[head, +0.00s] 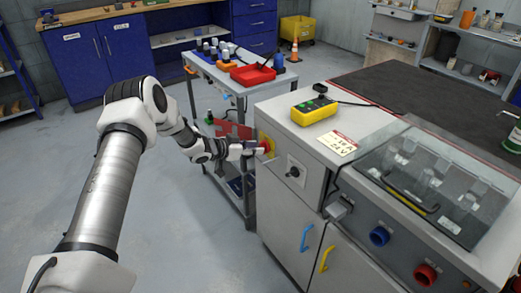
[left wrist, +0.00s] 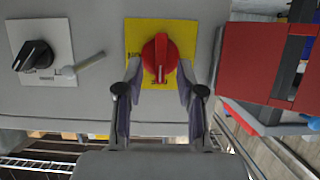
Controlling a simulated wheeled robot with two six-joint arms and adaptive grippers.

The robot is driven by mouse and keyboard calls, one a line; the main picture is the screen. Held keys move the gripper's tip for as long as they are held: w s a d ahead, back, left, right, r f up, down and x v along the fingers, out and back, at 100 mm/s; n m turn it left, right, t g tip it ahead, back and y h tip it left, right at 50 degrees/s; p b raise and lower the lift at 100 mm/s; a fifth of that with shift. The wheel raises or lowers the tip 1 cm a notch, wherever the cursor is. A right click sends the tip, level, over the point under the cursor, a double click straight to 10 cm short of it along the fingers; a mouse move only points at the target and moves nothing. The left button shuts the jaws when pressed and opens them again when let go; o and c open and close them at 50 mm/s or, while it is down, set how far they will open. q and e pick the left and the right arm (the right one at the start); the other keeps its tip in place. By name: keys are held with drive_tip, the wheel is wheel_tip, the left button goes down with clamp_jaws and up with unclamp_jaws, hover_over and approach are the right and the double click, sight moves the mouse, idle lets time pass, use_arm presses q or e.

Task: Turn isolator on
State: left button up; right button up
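The isolator is a red rotary knob (left wrist: 160,57) on a yellow plate (left wrist: 133,31) on the front of the grey cabinet. Its grip stands roughly upright in the left wrist view. In the head view the red knob (head: 267,147) is partly hidden by my left gripper (head: 248,149). In the left wrist view my left gripper (left wrist: 160,80) has its fingers apart, one on each side of the knob's lower part. Whether they touch it I cannot tell. Small labels on the plate are too small to read surely. My right gripper is not in view.
A black knob on a white plate (left wrist: 62,38) sits beside the isolator. A yellow pendant (head: 314,111) lies on the cabinet top. A trolley with a red tray (head: 253,75) stands close behind my left gripper.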

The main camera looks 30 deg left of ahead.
use_arm(q)
drive_tip(key=shift+w+d+f, duration=0.15)
drive_tip(key=shift+w+d, duration=0.1)
drive_tip(key=shift+w, duration=0.4)
drive_tip(key=shift+w+f, duration=0.1)
drive_tip(key=shift+f, duration=0.05)
clamp_jaws()
